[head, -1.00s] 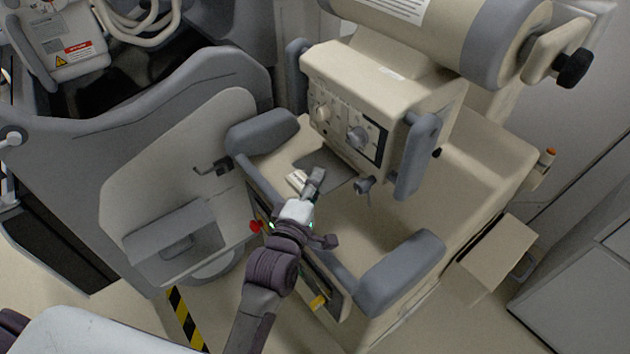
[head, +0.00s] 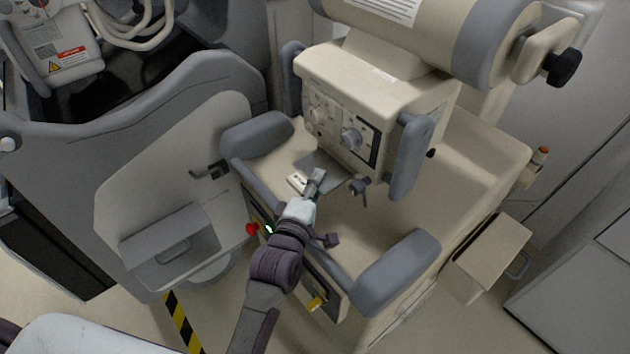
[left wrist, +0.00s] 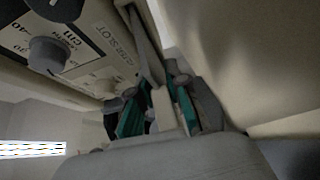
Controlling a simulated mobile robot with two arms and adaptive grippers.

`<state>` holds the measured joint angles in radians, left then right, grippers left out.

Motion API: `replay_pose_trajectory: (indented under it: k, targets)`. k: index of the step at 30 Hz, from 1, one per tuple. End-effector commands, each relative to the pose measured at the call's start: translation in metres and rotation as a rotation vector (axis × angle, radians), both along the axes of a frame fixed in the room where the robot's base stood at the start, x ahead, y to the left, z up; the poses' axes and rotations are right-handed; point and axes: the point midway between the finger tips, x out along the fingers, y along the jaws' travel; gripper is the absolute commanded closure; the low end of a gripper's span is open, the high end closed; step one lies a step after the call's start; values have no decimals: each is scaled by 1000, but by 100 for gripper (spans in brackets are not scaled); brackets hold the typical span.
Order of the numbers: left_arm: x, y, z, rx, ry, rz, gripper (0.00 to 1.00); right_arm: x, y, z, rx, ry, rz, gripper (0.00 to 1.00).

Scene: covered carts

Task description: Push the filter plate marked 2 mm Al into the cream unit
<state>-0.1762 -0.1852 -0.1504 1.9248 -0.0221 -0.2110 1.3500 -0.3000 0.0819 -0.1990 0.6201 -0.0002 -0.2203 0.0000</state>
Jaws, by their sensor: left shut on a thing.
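The cream unit (head: 385,85) stands right of centre, with dials on its front panel. My left gripper (head: 316,184) is shut in front of that panel, low down. In the left wrist view its teal-padded fingers (left wrist: 160,108) close on a pale tab (left wrist: 163,112) of the filter plate. The plate shows there as a thin grey strip (left wrist: 143,50) running up beside the panel, near lettering that reads "SLOT". A pale label (head: 298,182) shows beside the fingers in the head view; its writing is too small to read. The plate's far edge is unclear. My right gripper is out of view.
A grey-blue padded arm (head: 397,270) stands right of my arm, another (head: 257,134) left of it. A small lever (head: 360,187) sticks out close right of the gripper. A red knob (head: 252,229) is on the cart's side. A grey covered cart (head: 170,110) stands at left.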

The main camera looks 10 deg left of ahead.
Motion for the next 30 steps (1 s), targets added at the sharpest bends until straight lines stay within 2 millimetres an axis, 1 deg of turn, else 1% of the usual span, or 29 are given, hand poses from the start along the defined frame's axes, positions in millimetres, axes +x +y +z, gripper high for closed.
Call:
replay_pose_trajectory:
  k: [1, 5, 6, 10, 11, 17, 19, 22, 26, 30]
  targets:
    - [8, -6, 8, -39, -5, 13, 100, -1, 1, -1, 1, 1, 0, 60]
    - [11, -8, 8, -39, -3, 13, 100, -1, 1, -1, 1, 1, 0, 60]
    - [10, -8, 8, -38, -3, 13, 78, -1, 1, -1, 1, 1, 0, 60]
    - [10, -8, 9, -40, -7, 14, 57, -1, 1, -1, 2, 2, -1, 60]
    - [10, -8, 9, -40, -7, 14, 55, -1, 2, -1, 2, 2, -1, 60]
    - [10, -7, 11, -42, -11, 14, 55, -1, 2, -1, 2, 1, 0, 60]
    - [10, -7, 10, -42, -10, 14, 55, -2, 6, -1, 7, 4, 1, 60]
    - [5, -6, 10, -40, -10, 14, 55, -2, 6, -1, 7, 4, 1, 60]
    - [-12, -4, 6, -34, -4, 10, 55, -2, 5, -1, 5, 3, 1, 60]
    - [-36, -1, 1, -21, 5, 4, 55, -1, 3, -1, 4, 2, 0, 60]
